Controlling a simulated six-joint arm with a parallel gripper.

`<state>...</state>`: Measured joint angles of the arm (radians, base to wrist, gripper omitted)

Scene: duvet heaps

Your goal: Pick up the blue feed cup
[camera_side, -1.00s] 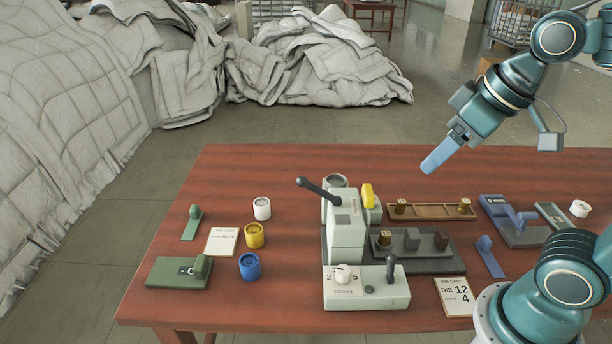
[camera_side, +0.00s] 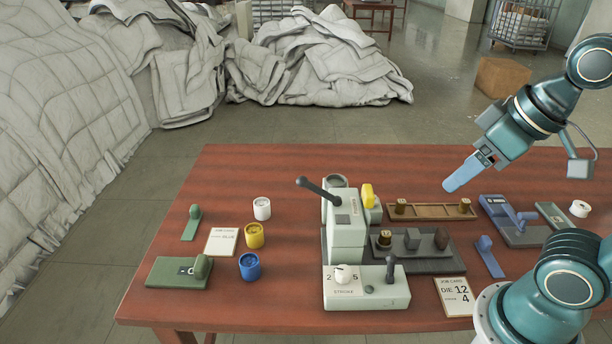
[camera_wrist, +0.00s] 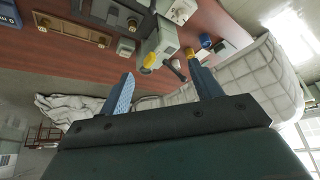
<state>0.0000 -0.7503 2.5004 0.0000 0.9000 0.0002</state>
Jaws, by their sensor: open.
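The blue feed cup (camera_side: 249,267) stands upright on the left part of the red-brown table (camera_side: 400,165), in front of the yellow cup (camera_side: 254,236) and the white cup (camera_side: 262,208). In the wrist view a blue cup (camera_wrist: 206,41) shows small near the top. My gripper (camera_side: 449,187) is in the air over the right back part of the table, far to the right of the blue cup. In the wrist view its two blue fingers (camera_wrist: 165,92) are spread apart with nothing between them.
A pale press (camera_side: 346,235) with a dark lever stands mid-table, between my gripper and the cups. A wooden rack (camera_side: 432,212) and a blue-grey fixture (camera_side: 510,222) lie to the right. A green stapler-like block (camera_side: 178,273) and a card (camera_side: 221,241) lie left of the cups.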

